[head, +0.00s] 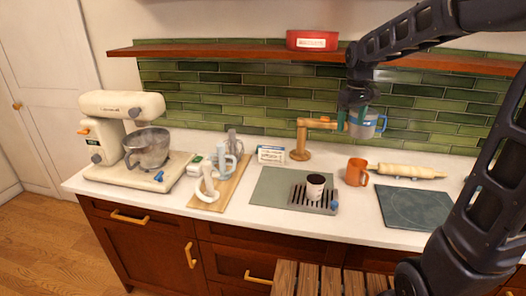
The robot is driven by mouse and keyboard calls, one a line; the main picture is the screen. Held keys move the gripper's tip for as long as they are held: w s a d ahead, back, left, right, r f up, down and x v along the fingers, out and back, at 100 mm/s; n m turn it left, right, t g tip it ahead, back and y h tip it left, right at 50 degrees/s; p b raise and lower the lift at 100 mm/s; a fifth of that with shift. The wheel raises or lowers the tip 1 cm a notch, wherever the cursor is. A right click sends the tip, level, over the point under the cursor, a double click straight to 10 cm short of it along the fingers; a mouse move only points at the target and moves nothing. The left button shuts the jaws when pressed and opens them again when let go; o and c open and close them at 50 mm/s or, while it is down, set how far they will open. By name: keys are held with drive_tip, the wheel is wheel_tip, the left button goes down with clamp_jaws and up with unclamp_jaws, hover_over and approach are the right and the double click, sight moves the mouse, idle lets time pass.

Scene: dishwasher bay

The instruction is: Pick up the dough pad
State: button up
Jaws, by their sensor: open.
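A dark slate-coloured flat pad (415,207), which looks like the dough pad, lies on the white counter at the right, in front of the rolling pin. Nothing rests on it; my arm passes close to its lower right side. My gripper (351,122) is open, above the back of the counter, up and to the left of the pad and well apart from it.
A shelf (230,49) runs above.

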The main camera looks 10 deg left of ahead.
drive_tip(key=w+a+f+n, duration=0.3)
drive_tip(key=w+a+f, duration=0.3)
drive_tip(key=w+a, duration=0.5)
drive_tip(key=w+a+f+n, duration=0.4)
drive_tip(key=w+a+f, duration=0.3)
drive_tip(key=a, duration=0.6)
drive_tip(key=w+a+f+n, duration=0.3)
drive_tip(key=w+a+f, duration=0.3)
drive_tip(key=w+a, duration=0.55)
drive_tip(key=shift+g, duration=0.3)
drive_tip(key=shift+s+a+f, duration=0.1)
drive_tip(key=shift+s+f, duration=0.1)
drive_tip(key=shift+f, duration=2.45)
drive_tip(key=shift+s+a+f, duration=0.1)
drive_tip(key=shift+s+f, duration=0.1)
drive_tip(key=shift+f, duration=2.4)
drive_tip(key=c, duration=1)
drive_tip(key=shift+c, duration=0.2)
drive_tip(key=shift+r, duration=0.1)
